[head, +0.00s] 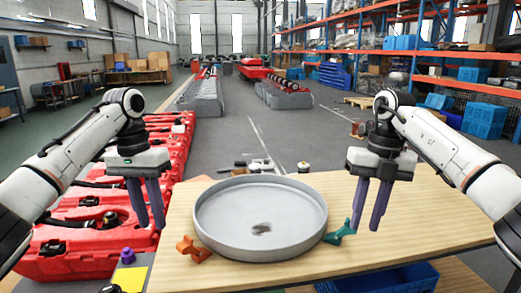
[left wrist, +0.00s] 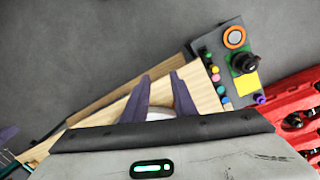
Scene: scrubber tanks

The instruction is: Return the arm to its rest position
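My left gripper (head: 152,222) hangs fingers-down at the left end of the wooden table, left of the round grey tray. Its two purple fingers are apart with nothing between them.
An orange piece (head: 193,249) and a teal piece (head: 340,232) lie beside the tray on the wooden table (head: 440,215). Red tanks (head: 80,225) stand at left. A panel with buttons (left wrist: 226,62) adjoins the table. A blue crate (head: 385,280) sits below.

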